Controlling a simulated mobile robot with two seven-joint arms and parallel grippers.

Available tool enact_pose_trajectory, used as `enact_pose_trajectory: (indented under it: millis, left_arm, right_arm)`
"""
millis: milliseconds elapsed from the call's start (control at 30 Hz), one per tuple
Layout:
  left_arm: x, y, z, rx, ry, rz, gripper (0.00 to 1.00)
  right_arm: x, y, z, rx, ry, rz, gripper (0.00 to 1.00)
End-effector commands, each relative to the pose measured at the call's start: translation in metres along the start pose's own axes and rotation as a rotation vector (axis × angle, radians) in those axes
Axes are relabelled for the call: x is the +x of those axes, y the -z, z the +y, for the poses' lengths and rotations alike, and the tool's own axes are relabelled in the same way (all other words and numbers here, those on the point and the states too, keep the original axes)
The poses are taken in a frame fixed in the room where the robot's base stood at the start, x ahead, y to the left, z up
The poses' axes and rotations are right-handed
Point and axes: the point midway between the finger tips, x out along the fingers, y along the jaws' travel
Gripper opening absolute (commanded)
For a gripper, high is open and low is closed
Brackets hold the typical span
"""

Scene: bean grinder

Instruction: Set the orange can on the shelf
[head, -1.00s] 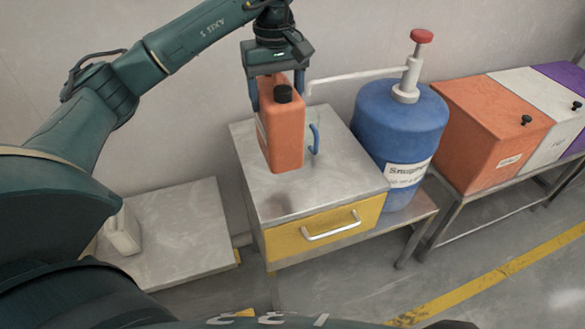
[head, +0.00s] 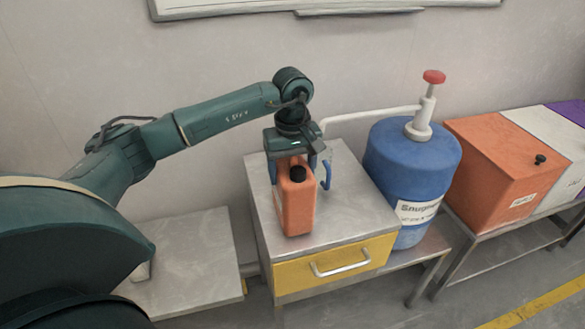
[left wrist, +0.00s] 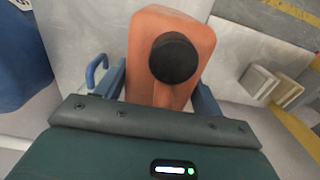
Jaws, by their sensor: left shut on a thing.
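The orange can (head: 297,207), with a black cap, is upright over the metal top of the cabinet (head: 345,205) with the yellow drawer. My left gripper (head: 298,176) comes down from above and is shut on the can, one finger on each side. In the left wrist view the can (left wrist: 160,95) and its black cap fill the space between the fingers. I cannot tell whether the can's base touches the cabinet top. No thing is clearly recognisable as a separate shelf. My right gripper is not in view.
A blue drum (head: 408,170) with a red-topped pump stands right of the cabinet. An orange bin (head: 500,165) and a white bin sit on a bench farther right. A low, mostly bare platform (head: 190,262) lies left; a pale container there is mostly hidden by my arm.

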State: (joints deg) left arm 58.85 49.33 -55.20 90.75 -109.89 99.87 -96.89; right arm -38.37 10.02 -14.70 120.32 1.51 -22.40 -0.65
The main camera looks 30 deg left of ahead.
Motion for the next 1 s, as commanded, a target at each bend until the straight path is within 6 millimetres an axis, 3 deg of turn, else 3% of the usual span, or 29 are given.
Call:
enact_pose_trajectory:
  millis: [200, 233, 300, 467, 767, 867, 1000]
  left_arm:
    - [0.003, 0.000, 0.001, 0.000, -0.003, 0.001, 0.06]
    - [0.003, 0.000, 0.000, 0.001, -0.001, 0.000, 0.70]
    - [0.003, 0.000, 0.000, 0.001, 0.000, 0.000, 0.76]
    - [0.002, 0.000, 0.000, 0.000, 0.000, 0.000, 0.89]
    - [-0.001, 0.000, 0.000, 0.000, -0.001, 0.000, 0.90]
    - [-0.010, 0.000, 0.001, 0.001, -0.005, 0.002, 0.90]
    - [-0.036, 0.001, 0.001, 0.001, -0.006, 0.003, 0.90]
  right_arm:
    - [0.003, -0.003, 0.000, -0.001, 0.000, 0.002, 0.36]
    - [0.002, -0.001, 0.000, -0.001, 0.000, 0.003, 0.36]
    - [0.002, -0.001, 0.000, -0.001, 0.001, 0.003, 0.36]
    - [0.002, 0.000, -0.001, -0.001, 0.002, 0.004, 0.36]
    - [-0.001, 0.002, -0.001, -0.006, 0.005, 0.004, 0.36]
    - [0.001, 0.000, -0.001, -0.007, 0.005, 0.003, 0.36]
    - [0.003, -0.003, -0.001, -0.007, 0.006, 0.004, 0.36]
